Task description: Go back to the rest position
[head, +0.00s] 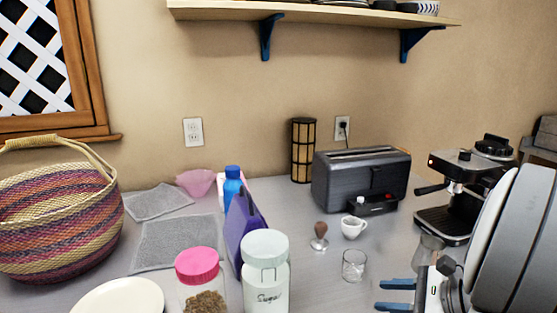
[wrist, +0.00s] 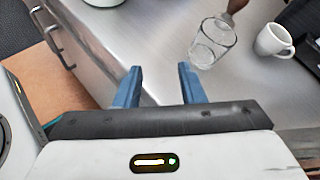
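My gripper (wrist: 160,72) shows in the wrist view with its two blue fingers apart and nothing between them. It is over the counter's front edge, with a clear glass (wrist: 212,42) just beyond it to the right. In the head view my gripper (head: 396,295) is at the lower right, in front of the glass (head: 354,266). The glass stands upright on the counter and is apart from the fingers.
A white cup (head: 353,227), a tamper (head: 319,237) and a toaster (head: 361,180) stand behind the glass. A coffee machine (head: 467,190) is at the right. A sugar jar (head: 265,275), a pink-lidded jar (head: 203,285) and a woven basket (head: 55,225) stand left. A shelf (head: 310,14) hangs above.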

